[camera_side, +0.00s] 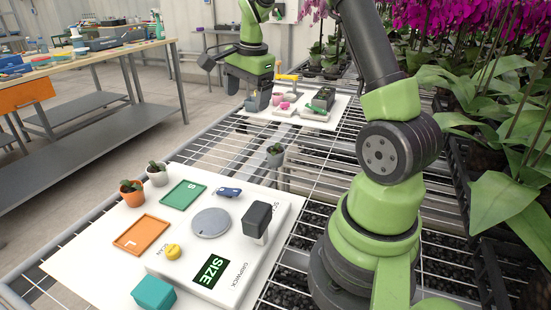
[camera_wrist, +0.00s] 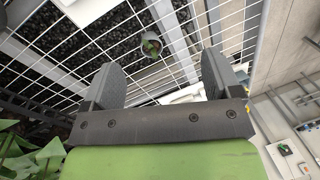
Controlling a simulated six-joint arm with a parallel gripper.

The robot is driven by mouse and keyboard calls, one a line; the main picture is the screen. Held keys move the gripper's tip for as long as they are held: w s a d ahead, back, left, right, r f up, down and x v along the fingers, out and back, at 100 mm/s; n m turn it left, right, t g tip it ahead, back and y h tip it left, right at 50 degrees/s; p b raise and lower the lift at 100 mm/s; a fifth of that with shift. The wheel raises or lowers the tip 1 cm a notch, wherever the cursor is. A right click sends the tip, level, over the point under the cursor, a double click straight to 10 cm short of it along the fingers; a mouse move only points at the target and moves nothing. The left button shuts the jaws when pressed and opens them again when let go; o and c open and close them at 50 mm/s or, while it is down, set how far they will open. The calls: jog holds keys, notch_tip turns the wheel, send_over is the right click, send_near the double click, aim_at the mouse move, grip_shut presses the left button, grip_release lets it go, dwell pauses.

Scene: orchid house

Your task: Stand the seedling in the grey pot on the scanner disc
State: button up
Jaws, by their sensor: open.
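A seedling in a grey pot (camera_side: 275,160) stands on the wire bench behind the white board. It also shows in the wrist view (camera_wrist: 151,53), small and ahead of the fingers. Another seedling in a pale grey pot (camera_side: 158,180) stands at the board's back left, beside one in an orange pot (camera_side: 133,198). The round grey scanner disc (camera_side: 210,222) is bare, on the white scanner with its green SIZE display (camera_side: 211,271). My gripper (camera_side: 250,97) is open and empty, above and behind the pot on the wire bench; it also shows in the wrist view (camera_wrist: 160,70).
The board holds an orange L tray (camera_side: 141,235), a green S tray (camera_side: 183,195), a yellow button (camera_side: 173,251), a teal block (camera_side: 153,293) and a blue item (camera_side: 228,192). A dark scanner head (camera_side: 257,218) rises right of the disc. Leafy orchids (camera_side: 500,90) crowd the right.

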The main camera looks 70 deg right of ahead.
jog(key=d+f+m, duration=0.2)
jog(key=d+f, duration=0.1)
jog(key=s+d+f+m+g, duration=0.1)
jog(key=d+f+m, duration=0.1)
jog(key=d+f, duration=0.1)
jog(key=s+d+f+m, duration=0.1)
jog(key=d+f, duration=0.1)
jog(key=f, duration=0.2)
jog(key=shift+s+d+f+m+g+y, duration=0.1)
jog(key=shift+d+f+m+g+y, duration=0.2)
jog(key=shift+d+f+m+g, duration=0.1)
jog(key=f, duration=0.4)
jog(key=shift+s+d+f, duration=0.2)
jog(key=shift+d+f, duration=0.05)
jog(key=shift+d, duration=0.05)
jog(key=shift+f, duration=3.1)
jog(key=shift+s, duration=0.1)
jog(key=c, duration=1.1)
notch_tip(320, 180, up, 9)
jog(key=shift+a+r, duration=0.1)
jog(key=shift+r, duration=0.05)
jog(key=w+a+r+n, duration=0.2)
jog(key=w+a, duration=0.2)
jog(key=a, duration=0.4)
notch_tip(320, 180, up, 2)
jog(key=n, duration=0.7)
send_over(211, 221)
notch_tip(211, 221, down, 10)
jog(key=shift+r, duration=0.2)
